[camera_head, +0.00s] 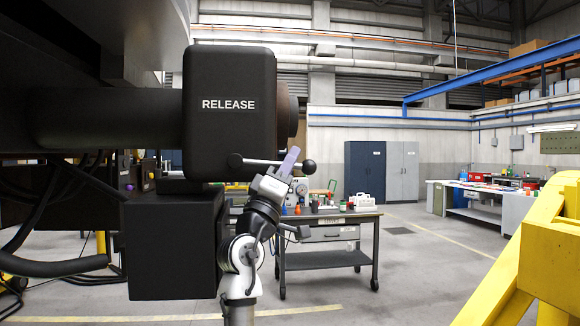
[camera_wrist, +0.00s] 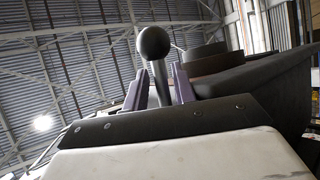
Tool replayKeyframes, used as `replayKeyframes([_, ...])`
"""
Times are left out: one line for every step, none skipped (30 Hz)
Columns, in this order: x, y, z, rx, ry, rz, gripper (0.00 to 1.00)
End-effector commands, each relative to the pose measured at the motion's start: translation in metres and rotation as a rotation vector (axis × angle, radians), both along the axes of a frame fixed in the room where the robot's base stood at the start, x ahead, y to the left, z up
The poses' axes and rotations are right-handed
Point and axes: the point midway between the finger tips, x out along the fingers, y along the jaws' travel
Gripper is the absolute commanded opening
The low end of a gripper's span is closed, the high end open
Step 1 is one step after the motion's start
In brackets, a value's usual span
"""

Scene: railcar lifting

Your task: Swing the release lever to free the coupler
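The black coupler housing (camera_head: 231,120), marked "RELEASE", fills the left middle of the head view. My gripper (camera_head: 289,161) comes up from below at the bar's right part, close to the right ball. In the wrist view, the lever's ball and shaft (camera_wrist: 153,44) stand up between the two purple fingers of my gripper (camera_wrist: 160,85). The exact contact is partly hidden.
A black box (camera_head: 172,245) is under the housing, with cables to its left. A workbench (camera_head: 325,256) with tools stands behind my arm. A yellow frame (camera_head: 550,255) fills the lower right. The floor between bench and frame is open.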

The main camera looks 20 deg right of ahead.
Motion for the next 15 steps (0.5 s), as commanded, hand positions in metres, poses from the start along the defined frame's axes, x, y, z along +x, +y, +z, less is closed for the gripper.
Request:
replayKeyframes([0.0, 0.0, 0.0, 0.001, 0.001, 0.0, 0.33])
replayKeyframes([0.0, 0.0, -0.001, 0.001, 0.001, 0.0, 0.34])
replayKeyframes([0.0, -0.001, -0.001, 0.002, 0.0, -0.001, 0.34])
replayKeyframes([0.0, -0.001, -0.001, 0.002, 0.0, -0.001, 0.34])
replayKeyframes([0.0, -0.001, -0.001, 0.002, 0.0, -0.001, 0.34])
replayKeyframes([0.0, -0.001, -0.001, 0.002, 0.0, -0.001, 0.34])
replayKeyframes([0.0, -0.001, -0.001, 0.003, 0.001, -0.001, 0.34])
replayKeyframes([0.0, -0.001, -0.001, 0.003, 0.001, -0.001, 0.34])
replayKeyframes([0.0, -0.001, -0.002, 0.003, 0.001, -0.001, 0.34])
replayKeyframes([0.0, 0.0, -0.003, 0.003, 0.001, -0.001, 0.34])
replayKeyframes([-0.001, 0.0, -0.004, 0.003, 0.001, -0.001, 0.34])
replayKeyframes([-0.001, 0.002, -0.007, 0.003, 0.001, 0.0, 0.34])
replayKeyframes([-0.002, 0.004, -0.009, 0.003, 0.001, 0.0, 0.34])
replayKeyframes([-0.003, 0.006, -0.013, 0.003, 0.001, 0.0, 0.34])
replayKeyframes([-0.005, 0.01, -0.018, 0.003, 0.001, 0.0, 0.34])
